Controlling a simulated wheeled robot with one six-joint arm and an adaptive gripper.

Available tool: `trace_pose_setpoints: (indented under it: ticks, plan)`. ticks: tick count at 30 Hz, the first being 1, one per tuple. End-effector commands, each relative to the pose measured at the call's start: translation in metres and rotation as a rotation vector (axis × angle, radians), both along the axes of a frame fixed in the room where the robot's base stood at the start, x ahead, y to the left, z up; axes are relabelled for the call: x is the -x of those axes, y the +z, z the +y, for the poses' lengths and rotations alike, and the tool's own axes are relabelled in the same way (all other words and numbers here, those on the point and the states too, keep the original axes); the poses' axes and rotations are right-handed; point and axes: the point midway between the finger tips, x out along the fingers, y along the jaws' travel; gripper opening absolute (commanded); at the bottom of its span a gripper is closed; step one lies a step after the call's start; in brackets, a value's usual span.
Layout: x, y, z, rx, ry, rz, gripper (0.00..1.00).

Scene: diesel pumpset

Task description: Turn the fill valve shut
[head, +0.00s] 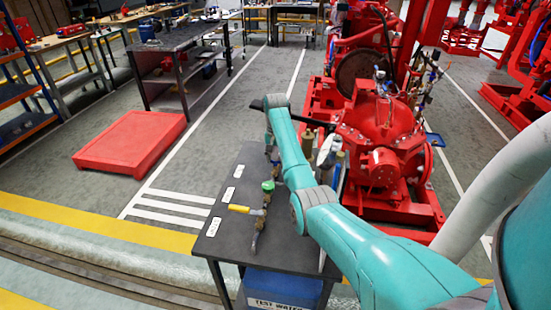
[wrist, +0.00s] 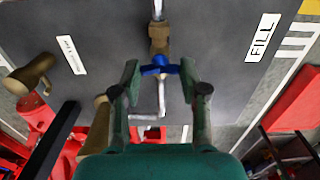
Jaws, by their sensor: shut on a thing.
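The fill valve's blue handle (wrist: 158,69) sits on a brass valve body (wrist: 159,40) in the wrist view, below and left of the FILL label (wrist: 262,37). The handle lies crosswise to the pipe. My gripper (wrist: 160,75) has one green fingertip at each end of the handle and is shut on it. In the head view my arm hides most of the gripper and the fill valve.
A dark bench (head: 222,240) carries a green knob (head: 268,186), a yellow lever (head: 239,209) and several white labels. The red pumpset (head: 385,140) stands close to its right. A red platform (head: 130,143) lies on the floor to the left, with clear floor between.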

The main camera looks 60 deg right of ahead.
Motion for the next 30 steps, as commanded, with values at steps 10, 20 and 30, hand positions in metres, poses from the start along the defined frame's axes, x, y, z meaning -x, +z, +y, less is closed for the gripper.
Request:
trace_pose_setpoints:
  ticks: [10, 20, 30]
  plan:
    - [0.0001, -0.0004, 0.0003, -0.001, -0.027, 0.000, 0.09]
    - [0.0001, -0.0004, 0.0002, -0.001, -0.025, 0.000, 0.69]
    - [-0.0003, 0.0029, -0.0001, 0.001, -0.025, 0.000, 0.69]
